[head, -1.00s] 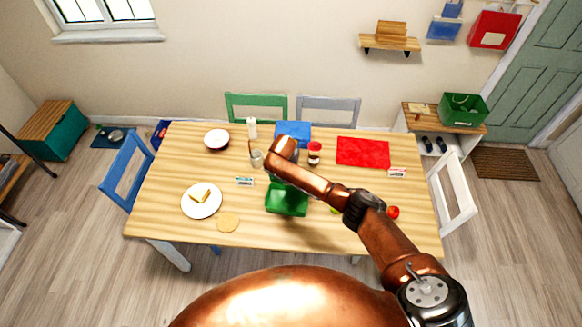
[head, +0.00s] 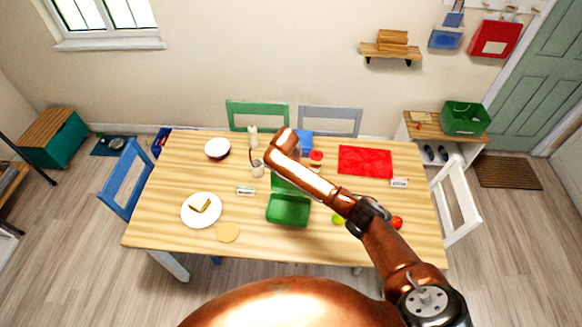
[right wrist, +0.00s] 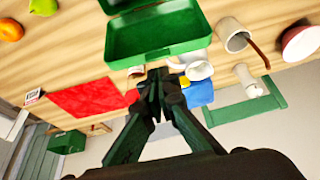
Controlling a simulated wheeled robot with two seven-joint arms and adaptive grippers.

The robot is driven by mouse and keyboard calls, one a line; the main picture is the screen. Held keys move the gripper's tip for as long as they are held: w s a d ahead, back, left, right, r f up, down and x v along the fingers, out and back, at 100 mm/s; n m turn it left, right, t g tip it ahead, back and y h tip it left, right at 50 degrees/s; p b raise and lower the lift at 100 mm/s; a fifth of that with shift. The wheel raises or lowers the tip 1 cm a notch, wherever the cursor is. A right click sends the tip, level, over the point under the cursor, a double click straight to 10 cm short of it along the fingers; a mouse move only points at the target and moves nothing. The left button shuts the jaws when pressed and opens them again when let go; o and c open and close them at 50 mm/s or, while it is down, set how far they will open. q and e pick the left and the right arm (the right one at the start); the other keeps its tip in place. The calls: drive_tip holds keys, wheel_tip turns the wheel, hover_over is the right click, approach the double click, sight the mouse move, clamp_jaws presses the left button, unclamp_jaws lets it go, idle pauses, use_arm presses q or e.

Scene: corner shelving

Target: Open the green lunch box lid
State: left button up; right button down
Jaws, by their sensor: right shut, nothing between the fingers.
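The green lunch box (head: 288,210) sits near the front middle of the table, its open inside facing up. Its lid (head: 284,186) is raised at the back side, partly hidden by my right arm. In the right wrist view a green lunch box part (right wrist: 158,32) with a hollow, rimmed inside fills the top middle. My right gripper (right wrist: 158,76) is shut and empty, its tips close to that part's lower edge; I cannot tell whether they touch. In the head view the gripper is hidden behind my arm. My left gripper is not in view.
A mug (head: 257,170), a white bottle (head: 253,137) and a red-topped jar (head: 316,158) stand behind the box. A red mat (head: 365,160) lies right, a sandwich plate (head: 201,221) left. Fruit (head: 397,222) lies right of the box.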

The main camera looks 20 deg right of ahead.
drive_tip(key=shift+v, duration=1.7)
